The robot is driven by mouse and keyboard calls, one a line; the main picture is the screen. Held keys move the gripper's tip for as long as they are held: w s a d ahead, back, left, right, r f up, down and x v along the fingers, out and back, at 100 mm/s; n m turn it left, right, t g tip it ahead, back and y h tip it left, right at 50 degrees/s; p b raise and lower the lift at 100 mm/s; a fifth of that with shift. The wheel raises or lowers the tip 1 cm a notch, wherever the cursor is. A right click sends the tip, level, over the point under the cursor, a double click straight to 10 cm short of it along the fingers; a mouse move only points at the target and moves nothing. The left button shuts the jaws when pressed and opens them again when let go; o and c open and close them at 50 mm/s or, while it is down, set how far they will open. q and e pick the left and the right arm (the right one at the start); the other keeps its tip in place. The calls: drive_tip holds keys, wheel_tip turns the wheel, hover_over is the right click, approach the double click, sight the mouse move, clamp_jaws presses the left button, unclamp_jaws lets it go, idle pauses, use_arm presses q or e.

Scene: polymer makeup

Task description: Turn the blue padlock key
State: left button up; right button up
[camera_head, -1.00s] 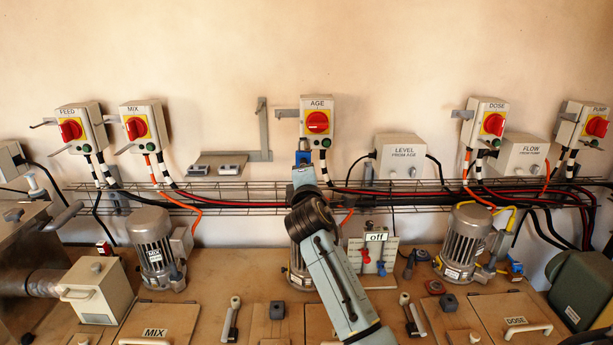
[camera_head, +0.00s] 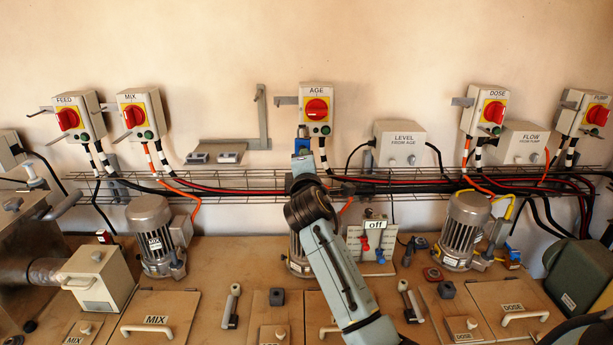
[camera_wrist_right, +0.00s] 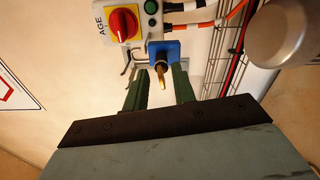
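The blue padlock (camera_wrist_right: 165,48) hangs at the AGE switch box (camera_wrist_right: 121,22) in the right wrist view. A brass key (camera_wrist_right: 160,73) sticks out of it toward the camera. My right gripper (camera_wrist_right: 160,79) is open, with one green finger on each side of the key. I see gaps between the key and both fingers. In the head view the blue padlock (camera_head: 302,146) shows below the AGE box (camera_head: 317,108), just above my right gripper (camera_head: 303,167); the key cannot be made out there. My left gripper is not in view.
A wire cable tray (camera_head: 240,186) with black and red cables runs along the wall behind my right arm. The LEVEL box (camera_head: 400,144) is to the right. Below, a board (camera_head: 354,240) carries red and blue padlocks, beside a motor (camera_head: 300,258).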

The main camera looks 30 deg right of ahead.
drive_tip(key=b+v, duration=0.2)
drive_tip(key=v, duration=1)
drive_tip(key=shift+s, duration=0.4)
drive_tip(key=shift+a, duration=0.15)
